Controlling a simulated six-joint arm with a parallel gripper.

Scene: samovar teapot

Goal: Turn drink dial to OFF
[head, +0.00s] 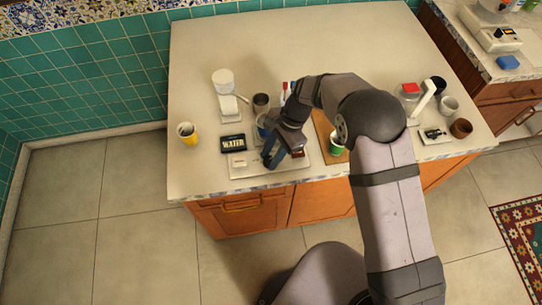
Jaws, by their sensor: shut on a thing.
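My gripper (273,160) reaches down from the right over a pale panel (238,164) near the front edge of the counter. Its dark fingers are shut at the panel, on what appears to be the drink dial. The fingers hide the dial, so its setting cannot be read. A black sign reading WATER (233,143) stands just left of the gripper, behind the panel's left part.
A yellow cup (187,133) stands left on the counter (290,40). A white appliance (225,92) and a dark cup (261,103) are behind the gripper. Right of my arm are several cups and a white-handled device (424,97). The counter's back is clear.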

